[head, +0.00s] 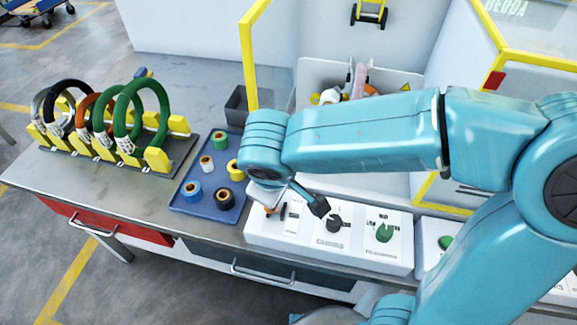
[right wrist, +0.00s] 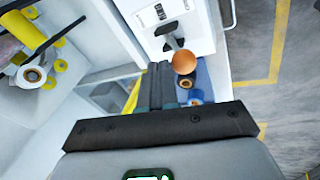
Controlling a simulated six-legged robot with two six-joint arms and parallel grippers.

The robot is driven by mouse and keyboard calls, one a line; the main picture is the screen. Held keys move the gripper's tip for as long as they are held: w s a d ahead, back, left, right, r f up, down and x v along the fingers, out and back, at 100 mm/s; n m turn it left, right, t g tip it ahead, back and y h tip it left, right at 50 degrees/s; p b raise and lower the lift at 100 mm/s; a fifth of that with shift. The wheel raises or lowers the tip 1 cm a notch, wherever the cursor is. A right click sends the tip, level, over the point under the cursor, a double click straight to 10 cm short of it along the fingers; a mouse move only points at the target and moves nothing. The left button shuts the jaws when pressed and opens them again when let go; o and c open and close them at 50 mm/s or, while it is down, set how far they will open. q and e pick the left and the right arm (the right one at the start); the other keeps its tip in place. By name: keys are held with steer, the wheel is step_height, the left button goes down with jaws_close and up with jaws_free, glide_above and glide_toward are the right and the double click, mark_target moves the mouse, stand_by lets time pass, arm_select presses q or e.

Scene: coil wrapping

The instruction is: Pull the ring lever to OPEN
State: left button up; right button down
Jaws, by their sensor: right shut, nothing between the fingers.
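The white control panel (head: 330,238) sits along the front of the bench. At its left end, a small lever with an orange knob (head: 268,210) shows partly under my right arm. In the right wrist view, the orange ball knob (right wrist: 184,62) shows close up beside a dark lever part (right wrist: 172,36) on the panel. My right gripper (head: 318,206) is shut and empty just above the panel's left part. Its dark fingers (right wrist: 160,86) show just below and left of the knob; contact cannot be told. The OPEN marking cannot be read. My left gripper is not in view.
A black knob (head: 335,222) and a green knob (head: 384,233) stand on the panel to the right. A blue tray (head: 187,203) with several spools lies to the left. Beyond it is a yellow rack of rings (head: 156,160). A yellow-framed guard (head: 250,60) stands behind.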

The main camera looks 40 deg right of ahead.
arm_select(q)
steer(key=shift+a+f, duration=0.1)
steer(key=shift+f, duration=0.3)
arm_select(e)
steer(key=shift+s+a+f, duration=0.1)
steer(key=shift+s+a, duration=0.15)
steer(key=shift+a, duration=0.05)
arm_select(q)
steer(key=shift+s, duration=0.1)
arm_select(e)
steer(key=shift+s, duration=0.1)
